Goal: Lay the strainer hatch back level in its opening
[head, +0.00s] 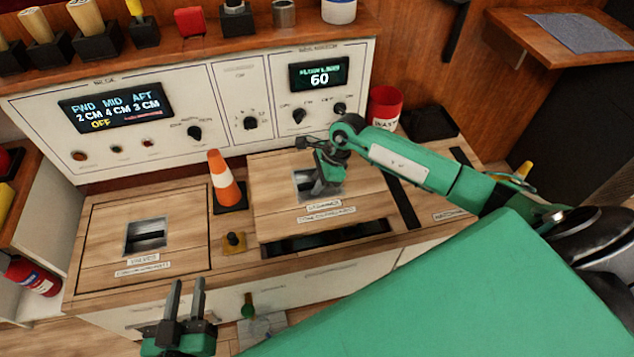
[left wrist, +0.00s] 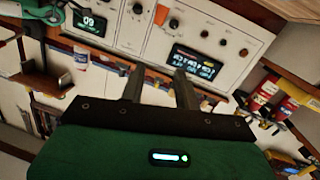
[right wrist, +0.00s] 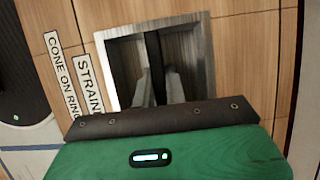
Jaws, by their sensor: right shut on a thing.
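The strainer hatch (head: 285,225) is a wooden panel with a square metal recessed pull and a label. It sits shifted and appears raised or tilted at its front edge, where a dark opening (head: 325,237) shows. My right gripper (head: 327,185) reaches into the recess. In the right wrist view its fingers (right wrist: 160,85) close on the pull bar of the strainer hatch (right wrist: 258,50). How far the panel's back edge sits in the opening cannot be told. My left gripper (head: 187,290) is open and empty in front of the counter; its spread fingers (left wrist: 158,88) also show in the left wrist view.
An orange cone (head: 224,180) stands between the strainer hatch and the valves hatch (head: 180,255), which lies flat. A small yellow-based knob (head: 235,241) is near the panel's left edge. A red bin (head: 384,107) stands behind right. The control panel (head: 120,110) rises behind.

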